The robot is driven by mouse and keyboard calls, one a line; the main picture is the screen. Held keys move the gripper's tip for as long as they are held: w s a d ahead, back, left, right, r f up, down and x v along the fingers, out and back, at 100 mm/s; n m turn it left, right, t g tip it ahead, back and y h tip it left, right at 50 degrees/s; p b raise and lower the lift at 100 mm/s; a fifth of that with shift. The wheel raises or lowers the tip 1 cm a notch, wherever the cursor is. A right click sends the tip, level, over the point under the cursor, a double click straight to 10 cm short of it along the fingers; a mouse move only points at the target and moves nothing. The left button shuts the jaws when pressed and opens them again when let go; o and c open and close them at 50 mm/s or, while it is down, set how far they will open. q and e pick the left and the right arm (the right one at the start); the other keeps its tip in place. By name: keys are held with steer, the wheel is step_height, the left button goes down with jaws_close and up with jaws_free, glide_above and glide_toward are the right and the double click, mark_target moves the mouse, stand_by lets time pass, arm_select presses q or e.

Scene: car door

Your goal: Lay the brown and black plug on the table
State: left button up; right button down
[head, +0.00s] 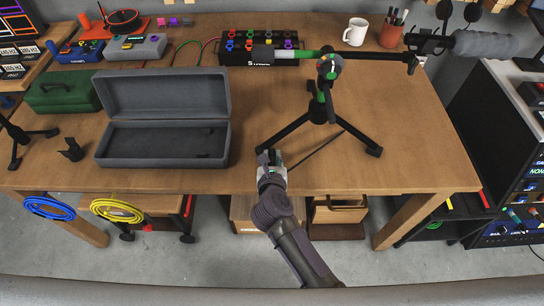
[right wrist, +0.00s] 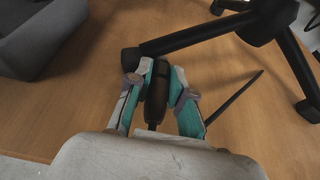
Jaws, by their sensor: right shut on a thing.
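In the right wrist view, the brown and black plug (right wrist: 158,88) stands between the two fingers of my right gripper (right wrist: 162,82), which is shut on it. The plug is dark, with a narrower black end toward the palm. In the head view my right gripper (head: 271,160) is at the front edge of the wooden table (head: 400,165), over the tabletop; the plug is mostly hidden there. Whether the plug touches the table cannot be told. My left gripper is not in view.
A black tripod stand (head: 318,105) stands just beyond the gripper, one foot close to it. A thin black rod or cable (head: 322,147) lies beside the gripper. An open grey case (head: 165,120) is to the left. The table's right front is clear.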

steer(key=c, duration=1)
jaws_free()
steer(key=shift+f, duration=0.1)
steer(key=shift+c, duration=0.2)
steer(key=shift+r, duration=0.25)
steer(key=v, duration=1.2)
